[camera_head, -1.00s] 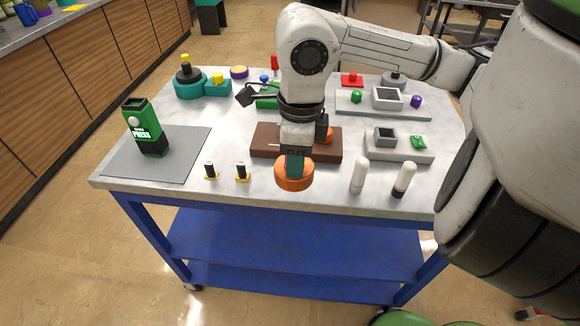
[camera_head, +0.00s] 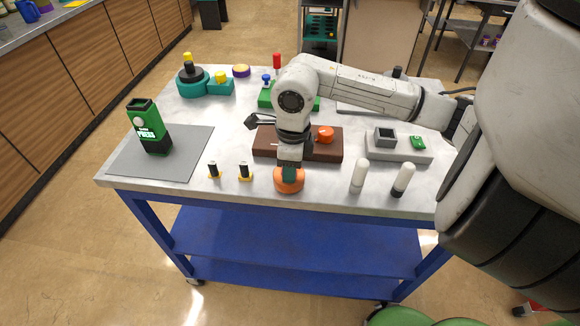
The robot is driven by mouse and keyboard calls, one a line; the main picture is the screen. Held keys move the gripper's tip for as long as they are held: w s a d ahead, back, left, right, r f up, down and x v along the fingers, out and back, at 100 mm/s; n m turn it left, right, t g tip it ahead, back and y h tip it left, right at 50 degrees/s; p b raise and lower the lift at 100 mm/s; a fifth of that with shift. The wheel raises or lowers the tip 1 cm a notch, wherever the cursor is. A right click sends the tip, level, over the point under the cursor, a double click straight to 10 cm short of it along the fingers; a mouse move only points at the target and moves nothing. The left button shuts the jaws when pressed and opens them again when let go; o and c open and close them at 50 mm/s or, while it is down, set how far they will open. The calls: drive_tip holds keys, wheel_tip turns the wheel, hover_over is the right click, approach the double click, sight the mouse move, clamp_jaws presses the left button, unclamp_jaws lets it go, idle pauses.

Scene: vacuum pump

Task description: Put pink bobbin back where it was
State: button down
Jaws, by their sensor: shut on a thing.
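My gripper (camera_head: 290,173) points down near the table's front edge. It is shut on an orange bobbin-like piece (camera_head: 289,184), partly covered by the fingers. A brown block (camera_head: 268,143) lies just behind it, with a thin peg showing at its left and an orange bobbin (camera_head: 325,134) at its right. My arm hides part of the block's middle. I see no piece that looks clearly pink. I cannot tell whether the held piece touches the table.
A green device (camera_head: 149,128) stands on a grey mat (camera_head: 186,168) at the left. A grey tray (camera_head: 400,154) lies at the right. A green block (camera_head: 267,99) lies farther back.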

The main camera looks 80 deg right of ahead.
drive_tip(key=shift+f+b, duration=0.2)
drive_tip(key=shift+b, duration=0.15)
drive_tip(key=c, duration=0.7)
unclamp_jaws()
drive_tip(key=shift+r, duration=0.1)
drive_tip(key=shift+r, duration=0.15)
drive_tip(key=r, duration=1.2)
drive_tip(key=shift+s+b, duration=0.3)
